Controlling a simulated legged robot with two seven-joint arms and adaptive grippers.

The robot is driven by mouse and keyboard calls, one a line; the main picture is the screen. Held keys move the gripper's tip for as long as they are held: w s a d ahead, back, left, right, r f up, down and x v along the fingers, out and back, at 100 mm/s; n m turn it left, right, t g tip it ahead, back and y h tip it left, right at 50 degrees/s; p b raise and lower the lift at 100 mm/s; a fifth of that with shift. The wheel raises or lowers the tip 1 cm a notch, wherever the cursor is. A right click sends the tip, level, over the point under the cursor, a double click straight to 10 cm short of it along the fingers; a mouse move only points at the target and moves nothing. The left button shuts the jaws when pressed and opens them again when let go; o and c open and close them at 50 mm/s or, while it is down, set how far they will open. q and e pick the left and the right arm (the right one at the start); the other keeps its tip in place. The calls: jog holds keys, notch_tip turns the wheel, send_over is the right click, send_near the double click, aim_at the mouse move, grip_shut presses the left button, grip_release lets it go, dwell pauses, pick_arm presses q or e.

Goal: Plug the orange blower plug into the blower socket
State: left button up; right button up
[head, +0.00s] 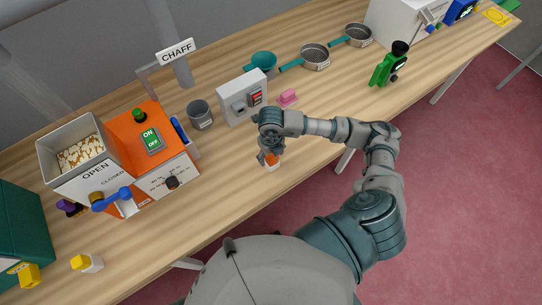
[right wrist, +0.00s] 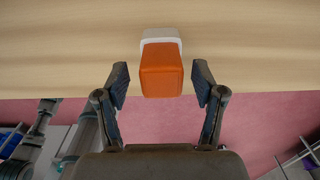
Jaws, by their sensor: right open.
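The orange plug (head: 272,161) has a white part and sits at the front edge of the wooden table in the head view. In the right wrist view the orange plug (right wrist: 161,76) stands between the two fingers, with a gap on each side. My right gripper (head: 268,156) is open above and around it, not touching it; it also shows in the right wrist view (right wrist: 161,84). My left gripper is out of view.
An orange machine (head: 130,125) and a grey cup (head: 200,113) stand left of the white box. Bare tabletop lies left of the gripper.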

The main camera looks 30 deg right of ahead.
jog(key=shift+d+f, duration=0.1)
jog(key=shift+f, duration=0.6)
jog(key=shift+w+d, duration=0.1)
jog(key=c, duration=1.3)
